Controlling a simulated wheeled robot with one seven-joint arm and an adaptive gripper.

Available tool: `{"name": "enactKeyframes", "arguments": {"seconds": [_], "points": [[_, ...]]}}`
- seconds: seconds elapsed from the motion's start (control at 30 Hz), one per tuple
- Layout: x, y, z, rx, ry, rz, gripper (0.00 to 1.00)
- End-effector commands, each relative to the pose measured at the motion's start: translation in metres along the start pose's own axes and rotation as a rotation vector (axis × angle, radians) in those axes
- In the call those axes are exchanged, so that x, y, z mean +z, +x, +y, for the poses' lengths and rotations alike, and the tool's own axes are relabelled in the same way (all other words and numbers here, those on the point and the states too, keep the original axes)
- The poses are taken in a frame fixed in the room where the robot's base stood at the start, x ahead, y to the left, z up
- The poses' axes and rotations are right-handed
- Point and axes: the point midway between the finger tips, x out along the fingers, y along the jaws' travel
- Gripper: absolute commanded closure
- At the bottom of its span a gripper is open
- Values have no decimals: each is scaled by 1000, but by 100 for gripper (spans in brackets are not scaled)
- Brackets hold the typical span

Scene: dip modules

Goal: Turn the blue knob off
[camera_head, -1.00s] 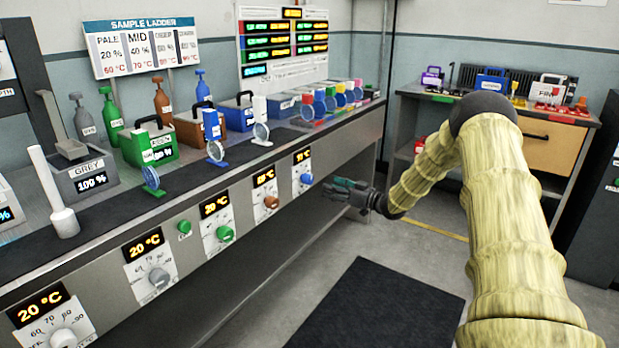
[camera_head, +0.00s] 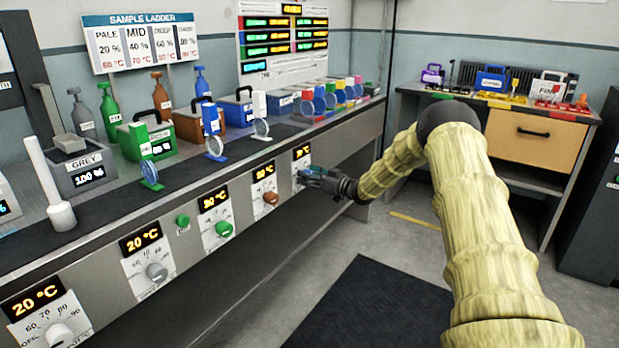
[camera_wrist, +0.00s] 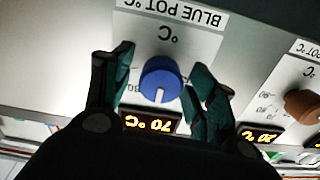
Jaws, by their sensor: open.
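The blue knob (camera_wrist: 160,82) is on the panel marked BLUE POT °C, seen upside down in the wrist view. A white line on its face points to the bottom of the picture. Its display (camera_wrist: 150,124) reads 70 °C. My gripper (camera_wrist: 164,64) is open, with one finger on each side of the knob; I cannot tell whether either finger touches it. In the head view my gripper (camera_head: 308,174) is at the panel under the rightmost display (camera_head: 301,152), and covers most of the blue knob.
A brown knob (camera_wrist: 302,104) sits beside it; it is also in the head view (camera_head: 270,197). A green knob (camera_head: 223,229) and grey knobs (camera_head: 156,271) are farther left along the counter front. Bottles and small stands are on the counter above. The floor in front has a dark mat (camera_head: 370,310).

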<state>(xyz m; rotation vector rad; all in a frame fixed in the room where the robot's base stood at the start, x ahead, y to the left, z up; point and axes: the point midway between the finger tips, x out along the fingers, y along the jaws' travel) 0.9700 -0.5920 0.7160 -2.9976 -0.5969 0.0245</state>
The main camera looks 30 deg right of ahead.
Motion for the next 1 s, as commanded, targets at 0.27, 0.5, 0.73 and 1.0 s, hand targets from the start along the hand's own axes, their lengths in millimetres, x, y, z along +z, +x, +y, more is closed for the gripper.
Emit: {"name": "enactKeyframes", "arguments": {"seconds": [0.27, 0.5, 0.73, 1.0], "points": [[0, 0, 0, 1, 0, 0, 53], [0, -1, 1, 1, 0, 0, 88], [0, -1, 1, 1, -16, -1, 88], [0, -1, 1, 1, -140, -2, 88]]}}
